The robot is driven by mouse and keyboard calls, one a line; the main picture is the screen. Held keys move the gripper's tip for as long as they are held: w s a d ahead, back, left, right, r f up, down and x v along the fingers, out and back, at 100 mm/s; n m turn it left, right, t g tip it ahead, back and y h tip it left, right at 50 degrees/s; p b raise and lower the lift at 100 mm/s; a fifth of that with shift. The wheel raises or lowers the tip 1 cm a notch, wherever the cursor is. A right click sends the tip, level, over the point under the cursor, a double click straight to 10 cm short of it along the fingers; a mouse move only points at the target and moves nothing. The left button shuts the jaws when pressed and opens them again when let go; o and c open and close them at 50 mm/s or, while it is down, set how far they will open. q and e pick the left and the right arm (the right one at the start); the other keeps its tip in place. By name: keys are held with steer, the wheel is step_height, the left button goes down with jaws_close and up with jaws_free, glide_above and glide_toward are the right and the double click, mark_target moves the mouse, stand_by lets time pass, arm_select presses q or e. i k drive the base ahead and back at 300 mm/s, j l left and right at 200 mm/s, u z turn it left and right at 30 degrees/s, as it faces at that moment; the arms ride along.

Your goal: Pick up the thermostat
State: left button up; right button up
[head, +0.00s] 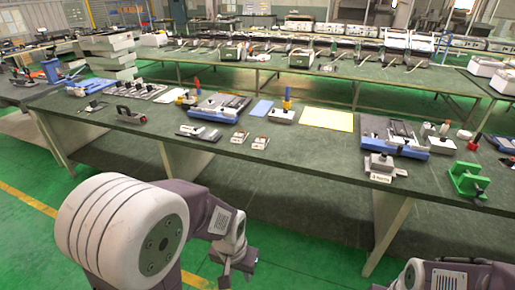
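No thermostat can be identified with certainty on the green-topped bench (310,160). Two small pale boxes with brownish parts, a left one (240,137) and a right one (261,143), lie side by side near its front edge. A grey metal block with a white label (381,166) sits further right. My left gripper (238,268) hangs low in front of the bench, apart from everything on it. Its fingers are too small and dark to tell open from shut. My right arm enters at the bottom right, and its gripper fingers cannot be made out.
A blue-and-grey fixture (219,107) stands left of centre, and a similar one (394,136) stands right. A yellow sheet (328,119) lies between them. A green clamp-like device (467,180) is at the right. Bare bench top lies between the pale boxes and the labelled block.

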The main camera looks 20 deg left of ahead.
mark_target(259, 143)
steer(key=i+j, duration=1.8)
